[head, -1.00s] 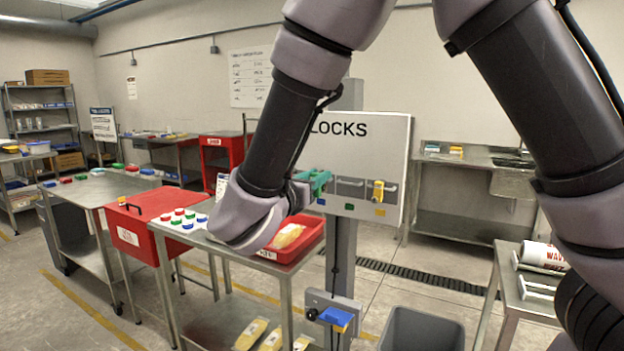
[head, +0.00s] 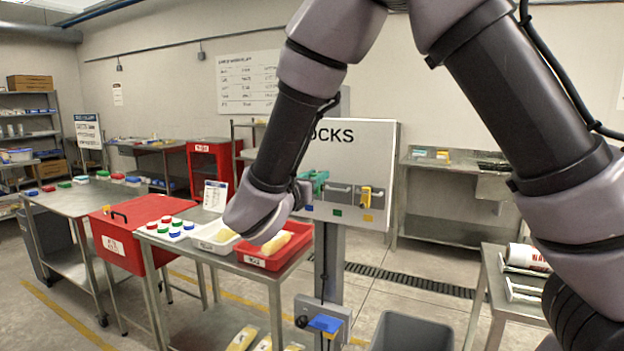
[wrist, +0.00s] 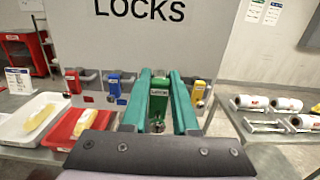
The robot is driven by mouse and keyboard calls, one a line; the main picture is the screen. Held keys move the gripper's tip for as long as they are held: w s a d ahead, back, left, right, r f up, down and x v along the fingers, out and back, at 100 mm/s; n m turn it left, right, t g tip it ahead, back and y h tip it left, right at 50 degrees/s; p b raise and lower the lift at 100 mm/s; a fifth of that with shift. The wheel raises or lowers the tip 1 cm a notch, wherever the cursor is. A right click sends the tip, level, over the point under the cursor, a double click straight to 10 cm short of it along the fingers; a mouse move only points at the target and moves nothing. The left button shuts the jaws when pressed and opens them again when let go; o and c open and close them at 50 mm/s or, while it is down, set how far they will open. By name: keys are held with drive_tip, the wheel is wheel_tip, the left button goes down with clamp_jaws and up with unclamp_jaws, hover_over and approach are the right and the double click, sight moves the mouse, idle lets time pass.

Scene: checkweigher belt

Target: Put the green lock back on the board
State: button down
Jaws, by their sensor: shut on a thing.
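The green lock (wrist: 159,98) is between the teal fingers of my gripper (wrist: 160,108) in the wrist view, upright with its metal lower end showing. My gripper (head: 313,184) is shut on it, close in front of the white LOCKS board (head: 352,150). The board also fills the top of the wrist view (wrist: 150,45). A red lock (wrist: 72,82) and a blue lock (wrist: 114,84) hang left of the green lock, and a yellow lock (wrist: 198,91) hangs to its right. I cannot tell whether the green lock touches its hook, which is largely hidden.
A red tray (head: 262,262) and a white tray (head: 210,240) stand on the steel table at left below the board. A grey bin (head: 415,335) and a post with a blue piece (head: 325,323) are below. A side table with rolls (wrist: 270,103) is at right.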

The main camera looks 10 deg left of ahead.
drive_tip(key=shift+x, duration=5.25)
drive_tip(key=shift+w+f, duration=0.15)
drive_tip(key=shift+f, duration=0.15)
drive_tip(key=shift+f, duration=2.1)
drive_tip(key=c, duration=0.6)
unclamp_jaws()
drive_tip(key=shift+f, duration=0.1)
